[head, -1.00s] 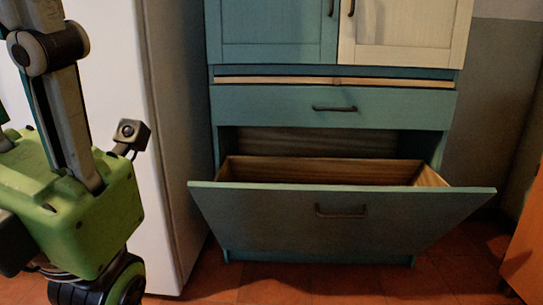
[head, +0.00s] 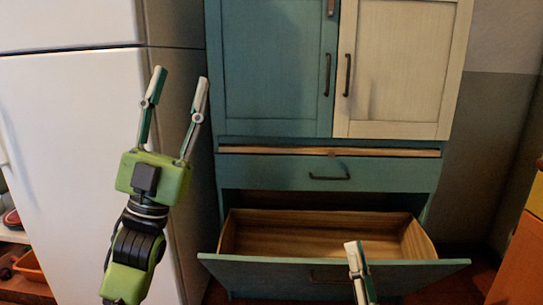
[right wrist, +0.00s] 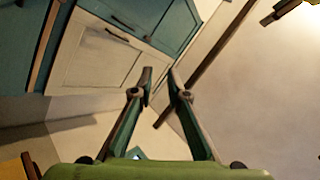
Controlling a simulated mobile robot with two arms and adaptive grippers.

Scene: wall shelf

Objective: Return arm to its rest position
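My left gripper (head: 181,79) is raised at the left of the head view, in front of the white fridge. Its fingers point up and stand apart with nothing between them. My right gripper (right wrist: 160,76) shows in the right wrist view with a gap between its fingertips and nothing held. Its finger also shows at the bottom of the head view (head: 355,250), in front of the lower drawer front. The rest of the right arm is hidden below the picture.
A teal cabinet (head: 275,60) with one cream door (head: 395,70) stands ahead. Its upper drawer (head: 395,175) looks shut. Its lower tilt-out drawer (head: 420,272) hangs open, and its wooden inside looks empty. The white fridge (head: 70,110) is at left; an orange unit (head: 520,265) is at right.

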